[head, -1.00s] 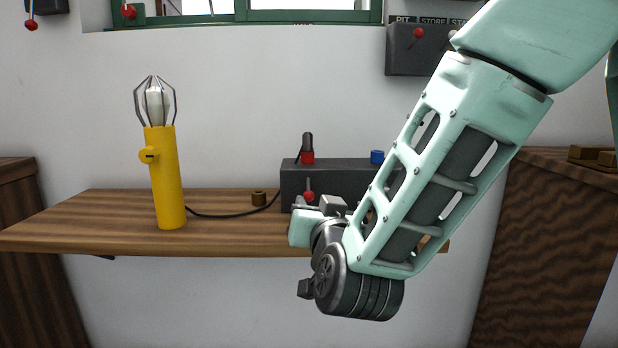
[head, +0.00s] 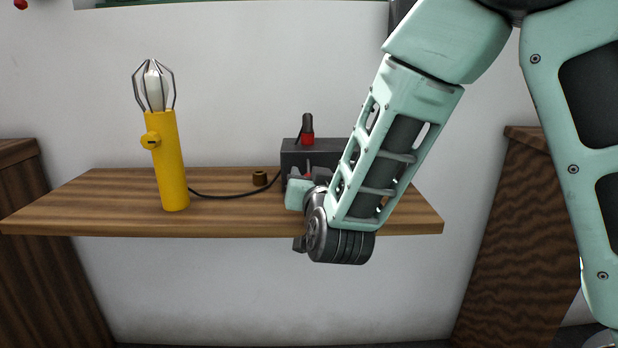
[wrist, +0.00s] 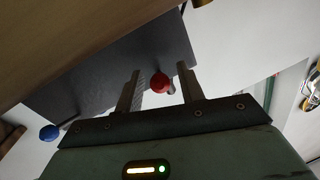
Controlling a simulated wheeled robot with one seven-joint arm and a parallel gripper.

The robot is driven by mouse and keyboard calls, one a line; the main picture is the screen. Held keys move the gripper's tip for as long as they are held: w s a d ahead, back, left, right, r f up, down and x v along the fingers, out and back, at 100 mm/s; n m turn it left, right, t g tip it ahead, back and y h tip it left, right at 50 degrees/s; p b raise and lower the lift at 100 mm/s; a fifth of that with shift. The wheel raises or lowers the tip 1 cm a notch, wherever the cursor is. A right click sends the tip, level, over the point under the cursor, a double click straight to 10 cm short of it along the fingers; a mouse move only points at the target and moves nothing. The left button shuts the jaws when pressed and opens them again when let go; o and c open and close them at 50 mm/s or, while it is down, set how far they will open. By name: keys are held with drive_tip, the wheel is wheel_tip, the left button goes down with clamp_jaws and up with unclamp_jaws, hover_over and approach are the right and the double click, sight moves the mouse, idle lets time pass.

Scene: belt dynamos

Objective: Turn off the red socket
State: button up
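A dark grey socket box (head: 290,153) stands on the wooden shelf. Its red socket (head: 308,138) on top has a black plug (head: 307,123) in it. On the box's front is a red-knobbed switch lever, mostly hidden by my gripper (head: 307,178) in the head view. In the wrist view the red knob (wrist: 160,83) sits between the two spread fingers of my gripper (wrist: 159,88), with gaps on both sides. A blue knob (wrist: 49,132) is off to the left there. My arm hides the right part of the box in the head view.
A yellow hand lamp (head: 169,165) with a caged bulb stands on the shelf (head: 120,205) at the left. A black cable (head: 232,195) runs from it towards the box. Wooden cabinets flank the shelf.

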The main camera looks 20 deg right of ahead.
drive_tip(key=shift+c, duration=0.2)
clamp_jaws()
drive_tip(key=f+b, duration=0.1)
drive_tip(key=b, duration=0.2)
drive_tip(key=shift+t, duration=0.4)
drive_tip(key=shift+w+t+b, duration=0.1)
drive_tip(key=shift+t+b, duration=0.2)
drive_tip(key=shift+b, duration=0.4)
drive_tip(key=shift+r, duration=0.1)
drive_tip(key=shift+o, duration=0.2)
unclamp_jaws()
